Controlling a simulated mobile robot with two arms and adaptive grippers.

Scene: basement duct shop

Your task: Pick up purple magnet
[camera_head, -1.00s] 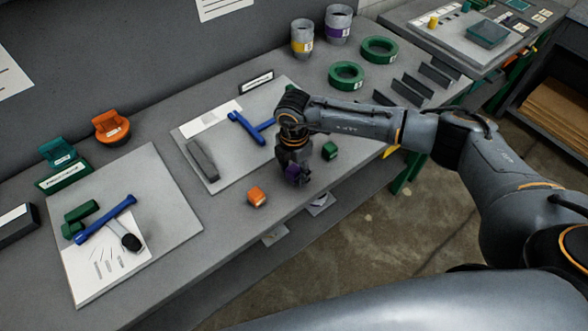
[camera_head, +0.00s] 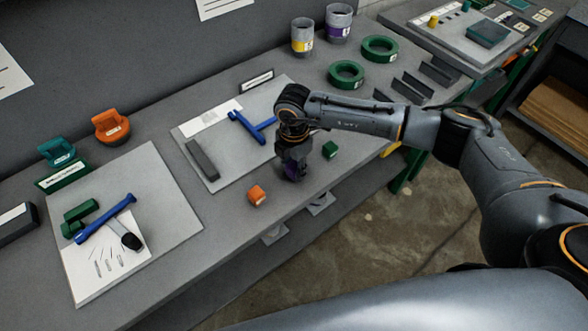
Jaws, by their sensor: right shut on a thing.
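The purple magnet (camera_head: 292,177) is at the bench's front part, mostly hidden by my right gripper (camera_head: 293,170). My right gripper points down and is shut on the magnet; whether the magnet touches the bench I cannot tell. An orange block (camera_head: 256,195) lies to its left, and a green block (camera_head: 330,149) lies close to its right. My left gripper is not in view.
Another board (camera_head: 170,215) lies at left. Green rings (camera_head: 346,75), cups (camera_head: 303,38) and dark brackets (camera_head: 411,87) stand at the back right.

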